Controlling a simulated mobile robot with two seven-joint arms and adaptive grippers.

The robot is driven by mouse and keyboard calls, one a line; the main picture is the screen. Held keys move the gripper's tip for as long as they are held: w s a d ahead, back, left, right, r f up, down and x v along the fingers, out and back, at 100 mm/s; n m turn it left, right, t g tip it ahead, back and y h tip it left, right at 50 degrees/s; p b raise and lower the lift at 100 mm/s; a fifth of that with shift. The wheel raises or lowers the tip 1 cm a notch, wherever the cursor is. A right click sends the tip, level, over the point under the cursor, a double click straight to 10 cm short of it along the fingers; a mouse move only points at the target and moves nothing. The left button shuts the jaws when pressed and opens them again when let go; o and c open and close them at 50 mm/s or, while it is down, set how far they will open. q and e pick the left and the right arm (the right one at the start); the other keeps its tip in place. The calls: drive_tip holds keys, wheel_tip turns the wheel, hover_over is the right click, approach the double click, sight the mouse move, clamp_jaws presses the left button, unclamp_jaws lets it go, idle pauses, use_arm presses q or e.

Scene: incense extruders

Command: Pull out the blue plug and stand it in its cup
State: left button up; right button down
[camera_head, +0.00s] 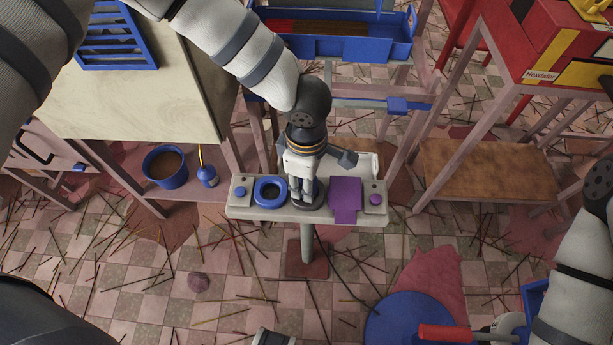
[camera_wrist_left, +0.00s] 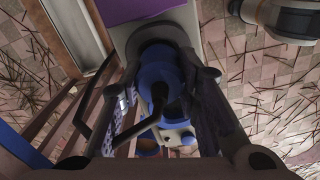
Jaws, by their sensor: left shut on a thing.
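My left gripper (camera_head: 305,190) points down over the middle of a grey panel (camera_head: 240,210), just right of a blue rounded cup (camera_head: 270,191) with a dark hollow. The left gripper also shows in the left wrist view (camera_wrist_left: 162,100), its fingers closed on both sides of the blue plug (camera_wrist_left: 157,74). The plug has a dark stem towards the camera and sits against a dark round collar (camera_wrist_left: 155,32). Whether it is seated or lifted I cannot tell. In the head view the fingers hide the plug.
A purple plate (camera_head: 345,199) and purple knob (camera_head: 376,199) are right of the gripper; a blue knob (camera_head: 240,191) is left of the cup. A blue bowl (camera_head: 165,167) and bottle (camera_head: 207,175) stand on a shelf left. Sticks litter the floor.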

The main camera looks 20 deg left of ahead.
use_arm(q)
drive_tip(key=shift+f, duration=0.45)
drive_tip(key=o, duration=1.2)
drive_tip(key=shift+o, duration=0.2)
drive_tip(key=shift+r, duration=0.1)
